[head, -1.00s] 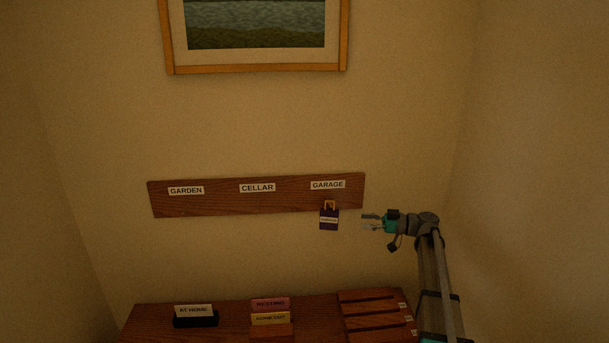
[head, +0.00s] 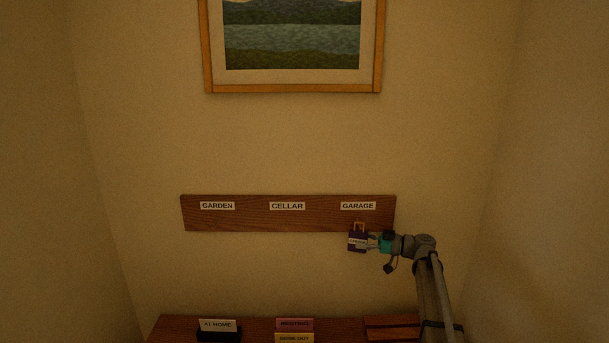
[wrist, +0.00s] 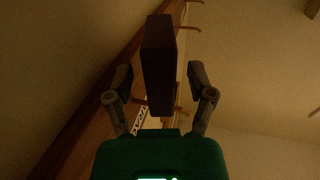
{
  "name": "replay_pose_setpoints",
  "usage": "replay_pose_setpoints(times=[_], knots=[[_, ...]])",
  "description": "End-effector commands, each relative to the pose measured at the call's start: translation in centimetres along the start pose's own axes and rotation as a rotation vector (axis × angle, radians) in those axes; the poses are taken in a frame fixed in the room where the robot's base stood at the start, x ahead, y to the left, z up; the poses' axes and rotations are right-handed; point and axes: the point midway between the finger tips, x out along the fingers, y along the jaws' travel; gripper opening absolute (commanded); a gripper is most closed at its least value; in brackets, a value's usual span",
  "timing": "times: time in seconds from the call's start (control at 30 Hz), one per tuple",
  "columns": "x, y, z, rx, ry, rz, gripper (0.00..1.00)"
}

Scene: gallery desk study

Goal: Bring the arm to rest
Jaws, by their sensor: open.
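My gripper (head: 371,243) is at the right side of a dark purple tag (head: 356,241) in the head view. The tag hangs under the GARAGE label on the wooden wall board (head: 250,219). In the wrist view my gripper (wrist: 160,72) is open, with one finger on each side of the dark tag (wrist: 158,60). Gaps show between the fingers and the tag, so it is not gripped. The tag's hook is partly hidden in the wrist view.
A desk below holds an AT HOME sign (head: 218,326), a pink sign (head: 294,325) and a yellow sign (head: 294,338). A slatted wooden piece (head: 392,327) is at the desk's right. A framed picture (head: 293,88) hangs above.

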Motion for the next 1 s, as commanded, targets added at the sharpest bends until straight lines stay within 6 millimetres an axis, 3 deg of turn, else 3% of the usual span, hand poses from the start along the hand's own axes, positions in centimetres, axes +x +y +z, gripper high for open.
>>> replay_pose_setpoints(times=[0.57, 1.0], knots=[[0.3, -0.1, 0.1, 0.001, -0.001, -0.001, 0.7], [1.8, -1.7, 0.8, 0.018, -0.022, -0.017, 0.7]])
